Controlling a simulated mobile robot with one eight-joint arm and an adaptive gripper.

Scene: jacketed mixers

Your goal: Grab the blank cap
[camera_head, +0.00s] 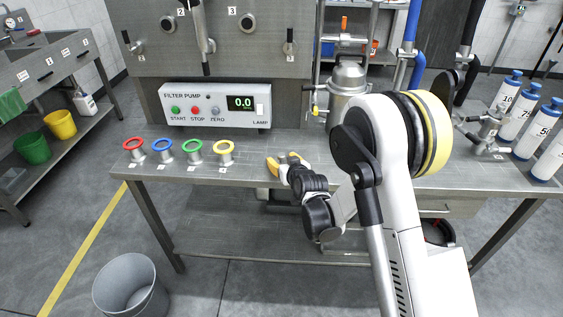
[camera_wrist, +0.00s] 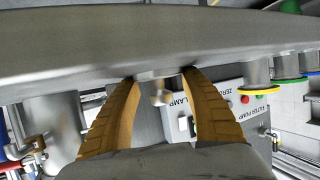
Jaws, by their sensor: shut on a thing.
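My gripper (camera_head: 283,160) is low over the front part of the steel bench, right of the colour-ringed pieces. Its two orange fingers show in the wrist view (camera_wrist: 160,78), apart but closed on a small grey metal piece, which I take for the blank cap (camera_wrist: 158,75). Only its pale rim shows between the fingertips; the rest is hidden by the fingers and the grey surface. In the head view the cap is too small and covered to make out clearly.
Fittings with red (camera_head: 133,144), blue (camera_head: 163,145), green (camera_head: 192,145) and yellow (camera_head: 223,147) rings stand left of the gripper. The filter pump panel (camera_head: 215,104) is behind. A steel vessel (camera_head: 348,85) stands back right. A grey bin (camera_head: 130,285) is on the floor.

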